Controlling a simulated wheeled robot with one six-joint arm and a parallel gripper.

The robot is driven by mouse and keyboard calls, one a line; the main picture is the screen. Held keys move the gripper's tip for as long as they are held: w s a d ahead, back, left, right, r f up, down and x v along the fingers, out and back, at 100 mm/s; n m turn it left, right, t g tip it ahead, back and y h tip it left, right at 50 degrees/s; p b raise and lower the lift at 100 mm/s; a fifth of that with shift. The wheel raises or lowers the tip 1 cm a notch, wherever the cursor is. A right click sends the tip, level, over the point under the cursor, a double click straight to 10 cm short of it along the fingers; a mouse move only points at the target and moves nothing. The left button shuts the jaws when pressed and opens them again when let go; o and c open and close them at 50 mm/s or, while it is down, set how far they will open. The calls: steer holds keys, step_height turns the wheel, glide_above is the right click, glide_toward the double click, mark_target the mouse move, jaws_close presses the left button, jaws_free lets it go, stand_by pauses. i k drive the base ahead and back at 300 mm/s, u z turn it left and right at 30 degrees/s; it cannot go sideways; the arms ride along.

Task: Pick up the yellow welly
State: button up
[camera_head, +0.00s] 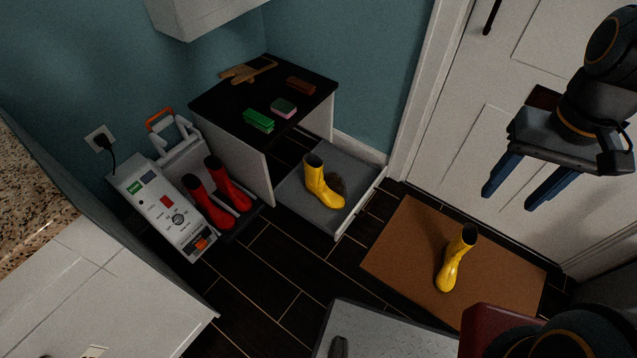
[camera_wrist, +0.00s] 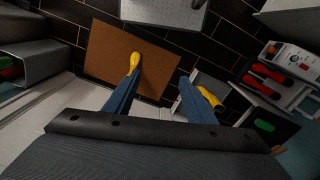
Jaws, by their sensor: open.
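Two yellow wellies show. One yellow welly (camera_head: 457,260) stands on the brown doormat (camera_head: 405,235), and it also shows in the wrist view (camera_wrist: 134,63) just beyond one fingertip. My gripper (camera_head: 515,193) is open and empty, with blue fingers, high in front of the white door. In the wrist view its fingers (camera_wrist: 156,92) are spread apart above the doormat.
The bench (camera_head: 240,92) holds a green brush (camera_head: 258,120), a sponge block (camera_head: 284,107) and a brown brush (camera_head: 301,85). A grey panel (camera_head: 385,335) lies at front. Dark tiled floor is clear between.

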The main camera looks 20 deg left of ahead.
mark_target(316, 184)
steer(key=u, duration=0.55)
steer(key=k, duration=0.65)
steer(key=u, duration=0.95)
steer(key=i, duration=1.3)
steer(key=z, duration=0.6)
steer(key=i, duration=0.35)
steer(key=z, duration=0.25)
